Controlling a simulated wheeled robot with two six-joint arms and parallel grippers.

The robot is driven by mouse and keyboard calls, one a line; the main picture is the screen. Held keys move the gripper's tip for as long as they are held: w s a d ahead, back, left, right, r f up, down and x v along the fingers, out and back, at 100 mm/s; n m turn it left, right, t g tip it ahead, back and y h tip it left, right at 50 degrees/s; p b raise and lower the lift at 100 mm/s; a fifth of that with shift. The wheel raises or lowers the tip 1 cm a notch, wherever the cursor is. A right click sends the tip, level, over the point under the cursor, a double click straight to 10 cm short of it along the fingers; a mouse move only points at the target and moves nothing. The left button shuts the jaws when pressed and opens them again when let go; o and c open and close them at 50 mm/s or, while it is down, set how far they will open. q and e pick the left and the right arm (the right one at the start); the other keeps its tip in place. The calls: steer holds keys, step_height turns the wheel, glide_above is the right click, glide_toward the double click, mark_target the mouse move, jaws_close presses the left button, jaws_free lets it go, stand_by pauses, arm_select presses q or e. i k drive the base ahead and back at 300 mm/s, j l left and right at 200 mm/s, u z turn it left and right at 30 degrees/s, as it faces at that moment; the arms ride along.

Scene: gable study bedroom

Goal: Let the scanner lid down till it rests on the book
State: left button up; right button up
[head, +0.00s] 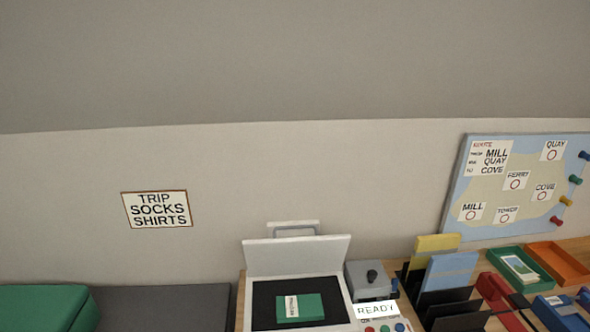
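The scanner (340,314) stands on the desk at the bottom centre, with a dark bed. Its lid (298,256) is up, standing open at the back of the bed, with a handle (293,226) on its top edge. A green book (312,307) with a white label lies flat on the dark bed, apart from the lid. Neither of my grippers shows in the head view.
Right of the scanner are a grey box with a dark knob (371,277), a READY sign (377,310) and a file rack (450,308). Green (497,262) and orange (555,266) trays lie farther right. A map board (510,222) hangs behind.

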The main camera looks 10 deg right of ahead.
mark_target(275, 256)
steer(key=l+u, duration=0.35)
steer(key=k+l+u, duration=0.1)
steer(key=l+u, duration=0.3)
steer(key=l, duration=0.2)
